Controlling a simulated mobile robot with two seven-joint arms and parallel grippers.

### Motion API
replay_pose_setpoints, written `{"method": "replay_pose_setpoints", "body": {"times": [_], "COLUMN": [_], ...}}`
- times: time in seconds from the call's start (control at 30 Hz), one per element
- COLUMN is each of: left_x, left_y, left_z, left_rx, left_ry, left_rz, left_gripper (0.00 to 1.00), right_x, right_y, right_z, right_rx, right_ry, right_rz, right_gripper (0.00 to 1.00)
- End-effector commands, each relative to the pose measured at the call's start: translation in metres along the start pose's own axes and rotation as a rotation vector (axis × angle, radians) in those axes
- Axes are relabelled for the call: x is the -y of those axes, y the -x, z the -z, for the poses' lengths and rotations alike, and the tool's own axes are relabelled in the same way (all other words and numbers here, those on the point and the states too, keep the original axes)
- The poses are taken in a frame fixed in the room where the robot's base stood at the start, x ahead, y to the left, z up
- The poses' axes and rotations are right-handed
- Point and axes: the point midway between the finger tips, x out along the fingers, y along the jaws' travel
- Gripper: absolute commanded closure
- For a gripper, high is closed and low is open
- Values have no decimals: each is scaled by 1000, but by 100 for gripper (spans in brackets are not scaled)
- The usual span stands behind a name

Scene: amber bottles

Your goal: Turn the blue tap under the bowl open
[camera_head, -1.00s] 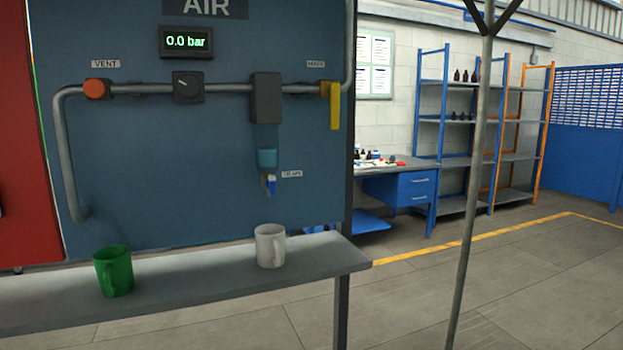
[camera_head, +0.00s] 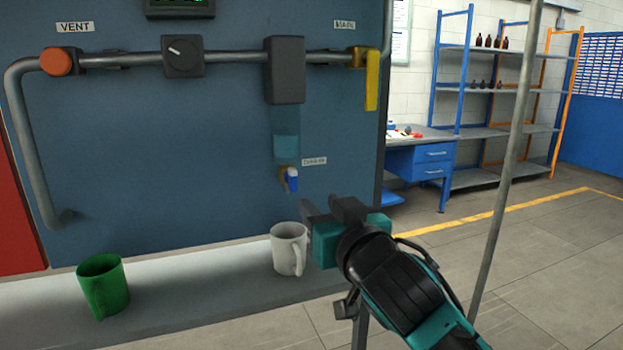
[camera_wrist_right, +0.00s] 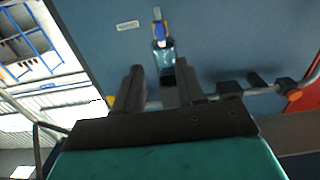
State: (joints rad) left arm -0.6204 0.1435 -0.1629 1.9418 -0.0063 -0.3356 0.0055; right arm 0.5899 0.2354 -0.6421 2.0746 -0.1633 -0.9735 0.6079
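The small blue tap (camera_head: 292,179) sticks out of the panel under the translucent teal bowl (camera_head: 286,146), which hangs below a dark grey housing. The wrist view shows the blue tap (camera_wrist_right: 158,30) beyond the fingertips, with the bowl (camera_wrist_right: 163,55) nearer the gap. My right gripper (camera_head: 326,208) is below and to the right of the tap in the head view, apart from it. In the wrist view the right gripper (camera_wrist_right: 158,72) has its two fingers apart with nothing held between them. My left gripper is not in view.
A white mug (camera_head: 289,250) stands on the grey shelf (camera_head: 200,298) below the tap, close beside my right gripper. A green mug (camera_head: 103,287) stands further left. A yellow lever (camera_head: 372,80) hangs on the pipe at right. A thin pole (camera_head: 510,170) rises at right.

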Motion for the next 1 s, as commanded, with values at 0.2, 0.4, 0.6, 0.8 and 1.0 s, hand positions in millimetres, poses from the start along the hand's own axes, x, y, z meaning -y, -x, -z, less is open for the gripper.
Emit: {"method": "replay_pose_setpoints", "body": {"times": [0.2, 0.4, 0.6, 0.8, 1.0], "left_x": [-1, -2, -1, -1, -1], "left_y": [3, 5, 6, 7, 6], "left_z": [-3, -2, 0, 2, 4], "left_rx": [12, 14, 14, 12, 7], "left_ry": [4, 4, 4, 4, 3], "left_rz": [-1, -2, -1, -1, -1], "left_gripper": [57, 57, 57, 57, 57], "right_x": [0, 0, 0, 0, 0], "right_y": [-30, -64, -95, -115, -124], "right_z": [1, 1, 1, 0, 0], "right_rx": [0, 1, 0, 0, 0], "right_ry": [1, 1, 1, 0, 1], "right_rz": [-1, 0, 0, 0, 1], "right_gripper": [61, 61, 61, 61, 61]}}
